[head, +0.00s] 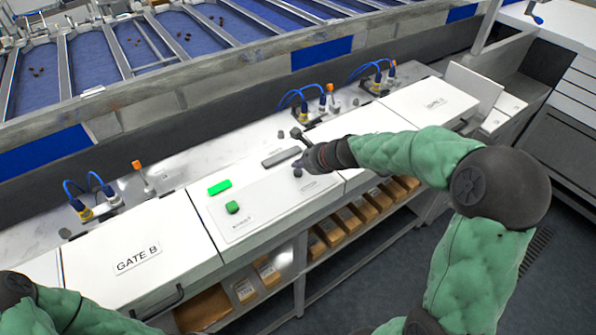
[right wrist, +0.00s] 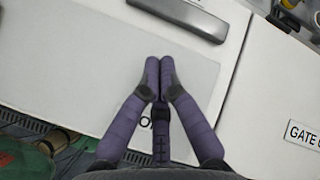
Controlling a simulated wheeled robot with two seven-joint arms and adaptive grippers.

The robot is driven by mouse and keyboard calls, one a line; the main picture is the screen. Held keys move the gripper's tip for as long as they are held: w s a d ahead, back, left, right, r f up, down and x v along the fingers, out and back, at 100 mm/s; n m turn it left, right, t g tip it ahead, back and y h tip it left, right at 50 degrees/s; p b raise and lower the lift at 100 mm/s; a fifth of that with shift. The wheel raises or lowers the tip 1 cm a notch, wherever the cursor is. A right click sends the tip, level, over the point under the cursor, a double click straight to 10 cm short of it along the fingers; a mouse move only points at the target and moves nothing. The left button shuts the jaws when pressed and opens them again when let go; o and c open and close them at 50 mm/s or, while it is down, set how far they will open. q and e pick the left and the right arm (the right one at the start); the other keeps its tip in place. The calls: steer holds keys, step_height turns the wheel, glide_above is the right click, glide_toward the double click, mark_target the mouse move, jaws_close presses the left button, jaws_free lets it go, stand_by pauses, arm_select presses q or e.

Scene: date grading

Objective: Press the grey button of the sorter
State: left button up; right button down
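The sorter's white control panel (head: 262,203) carries a lit green bar (head: 219,187), a green button (head: 232,207) and a grey bar (head: 281,156). The grey bar also shows in the right wrist view (right wrist: 185,15). My right gripper (head: 298,168) is over the panel's right part, just below the grey bar. In the right wrist view its purple fingers (right wrist: 159,68) are together at the tips with nothing between them. I cannot make out the grey button; the fingers cover that part of the panel. Whether the fingertips touch the panel is unclear. My left gripper is out of view.
A white cover marked GATE B (head: 138,258) is left of the panel. Blue cables (head: 290,95) and orange-tipped fittings stand behind it. Cardboard boxes (head: 330,232) sit on the shelf below. Blue lanes (head: 190,32) with a few dates run behind.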

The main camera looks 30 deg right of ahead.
mark_target(299, 173)
steer(key=shift+f, duration=0.1)
stand_by(0.7)
steer(key=shift+f+b, duration=0.35)
steer(key=shift+b, duration=0.1)
steer(key=shift+f+b, duration=0.4)
steer(key=shift+f, duration=0.05)
stand_by(0.6)
steer(key=shift+r, duration=0.15)
stand_by(0.3)
steer(key=shift+r+p, duration=0.75)
steer(key=shift+p, duration=0.1)
step_height(299, 173, up, 5)
steer(key=p, duration=0.5)
steer(key=shift+r, duration=0.1)
